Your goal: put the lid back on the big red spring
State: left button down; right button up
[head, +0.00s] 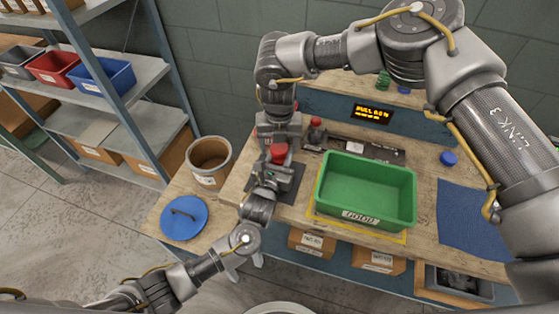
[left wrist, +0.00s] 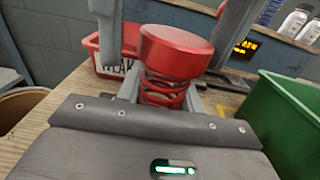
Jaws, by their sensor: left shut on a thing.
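The big red spring (left wrist: 163,92) stands upright in the left wrist view, its coils between the fingers of my left gripper (head: 268,178), which is shut on it. The red lid (left wrist: 176,48) sits on top of the coils, slightly tilted in this view; it shows as a red disc in the head view (head: 279,154). My right gripper (head: 280,142) reaches down from above. Its two fingers stand on either side of the lid, with a visible gap on the left, so it looks open. Whether the right finger touches the lid is unclear.
A green bin (head: 353,208) stands on the workbench right of the grippers. A red bin (left wrist: 97,52) lies behind the spring in the left wrist view. A round blue lid (head: 184,217) and a brown tub (head: 209,157) are at the left. A blue mat (head: 470,218) is at the right.

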jog(key=shift+r, duration=0.15)
jog(key=shift+r, duration=2.15)
jog(key=shift+c, duration=0.3)
jog(key=shift+r+n, duration=0.3)
jog(key=shift+r, duration=1.4)
jog(key=shift+c, duration=0.2)
jog(key=shift+f, duration=4)
jog(key=shift+c, duration=0.2)
